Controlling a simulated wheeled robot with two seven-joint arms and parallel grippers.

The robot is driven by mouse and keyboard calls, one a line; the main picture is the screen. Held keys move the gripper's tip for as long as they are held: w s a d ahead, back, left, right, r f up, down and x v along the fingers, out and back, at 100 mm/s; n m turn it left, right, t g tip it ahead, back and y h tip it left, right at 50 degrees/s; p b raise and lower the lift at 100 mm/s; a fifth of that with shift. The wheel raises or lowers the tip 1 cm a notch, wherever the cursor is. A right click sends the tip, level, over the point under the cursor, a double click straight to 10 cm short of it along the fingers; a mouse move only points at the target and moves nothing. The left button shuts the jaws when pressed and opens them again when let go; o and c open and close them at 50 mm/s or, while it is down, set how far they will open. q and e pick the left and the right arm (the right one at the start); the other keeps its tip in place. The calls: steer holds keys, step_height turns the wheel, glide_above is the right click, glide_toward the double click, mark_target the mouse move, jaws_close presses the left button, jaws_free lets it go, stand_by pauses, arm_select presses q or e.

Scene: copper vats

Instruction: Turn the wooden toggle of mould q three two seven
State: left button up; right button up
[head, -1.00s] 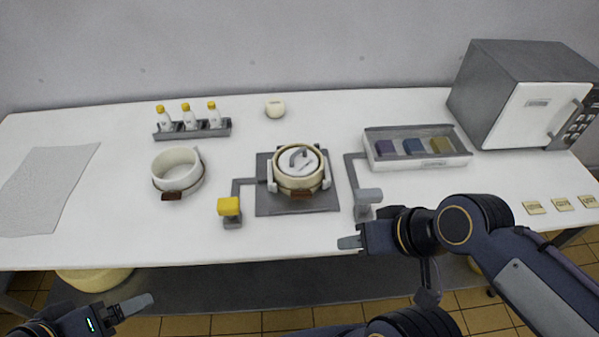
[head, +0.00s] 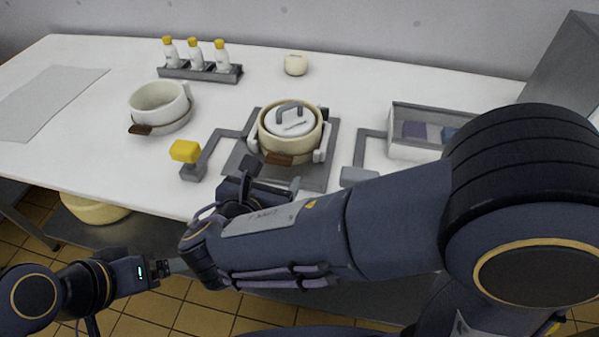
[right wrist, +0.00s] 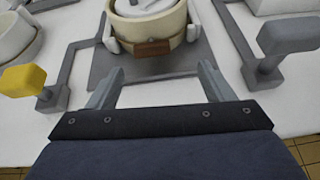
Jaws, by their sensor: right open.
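A cream round mould (head: 289,140) with a pale lid sits on the grey plate in the middle of the table. Its brown wooden toggle (head: 279,158) is on the near side and also shows in the right wrist view (right wrist: 152,48). I cannot read any mould number. A second cream mould (head: 160,105), without a lid, stands to the left with a brown toggle (head: 140,129). My right gripper (right wrist: 160,70) is open and empty, in front of the lidded mould with the toggle ahead between its fingers, apart from it. My left gripper (head: 172,268) is low at the left, its fingertips partly hidden by my right arm.
A yellow-topped post (head: 185,152) and a grey-topped post (head: 358,177) flank the plate. A bottle rack (head: 200,72), a small cream object (head: 296,64) and a tray with blocks (head: 420,154) stand farther back. The left of the table has bare room.

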mark_target(279, 159)
steer(key=shift+a+f+n+t, duration=0.15)
steer(key=shift+a+n+t, duration=0.15)
steer(key=shift+a+n, duration=0.2)
steer(key=shift+w+f, duration=0.1)
steer(key=shift+w, duration=0.2)
steer(key=b+x, duration=0.1)
steer(key=x, duration=0.6)
steer(key=shift+c, duration=0.3)
steer(key=c, duration=0.9)
